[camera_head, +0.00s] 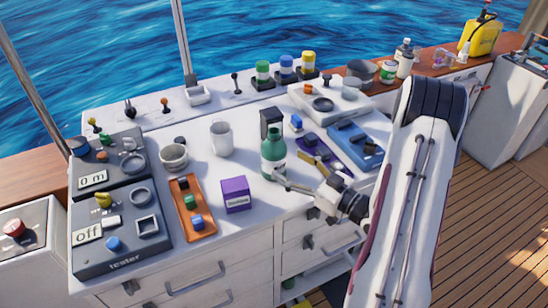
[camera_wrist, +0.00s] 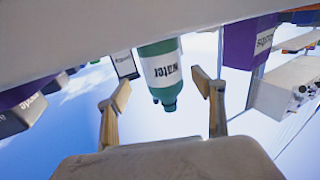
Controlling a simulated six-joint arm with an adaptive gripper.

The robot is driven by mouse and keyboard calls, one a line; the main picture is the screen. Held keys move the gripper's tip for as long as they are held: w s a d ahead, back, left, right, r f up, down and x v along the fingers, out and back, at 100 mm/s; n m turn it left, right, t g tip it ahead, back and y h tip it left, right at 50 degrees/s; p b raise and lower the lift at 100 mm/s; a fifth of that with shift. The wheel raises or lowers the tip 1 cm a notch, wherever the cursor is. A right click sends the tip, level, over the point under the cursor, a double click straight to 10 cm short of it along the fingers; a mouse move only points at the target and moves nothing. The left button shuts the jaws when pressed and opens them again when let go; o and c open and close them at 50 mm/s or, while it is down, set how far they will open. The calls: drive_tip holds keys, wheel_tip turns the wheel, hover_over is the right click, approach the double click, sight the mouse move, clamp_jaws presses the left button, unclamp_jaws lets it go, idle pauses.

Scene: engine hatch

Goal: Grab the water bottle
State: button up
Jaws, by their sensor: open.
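The water bottle (camera_head: 273,154) is green with a white label and stands upright on the white counter (camera_head: 205,222) in the head view. In the wrist view, which is upside down, the bottle (camera_wrist: 163,74) shows its label reading "water" and its cap pointing down in the picture. My gripper (camera_head: 281,181) is at the front of the bottle, low on its body in the head view. In the wrist view my gripper (camera_wrist: 163,95) is open, with one finger on each side of the bottle and visible gaps. It holds nothing.
A purple box (camera_head: 235,194) stands left of the bottle, near an orange tray (camera_head: 181,209). A dark box (camera_head: 270,122) stands behind the bottle. A purple tool tray (camera_head: 318,150) with tools and a blue device (camera_head: 354,146) lie to the right. A white mug (camera_head: 221,139) is behind left.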

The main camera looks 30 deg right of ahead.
sight(283, 163)
drive_tip(key=shift+a+x, duration=0.25)
drive_tip(key=shift+x, duration=2.05)
drive_tip(key=c, duration=1.5)
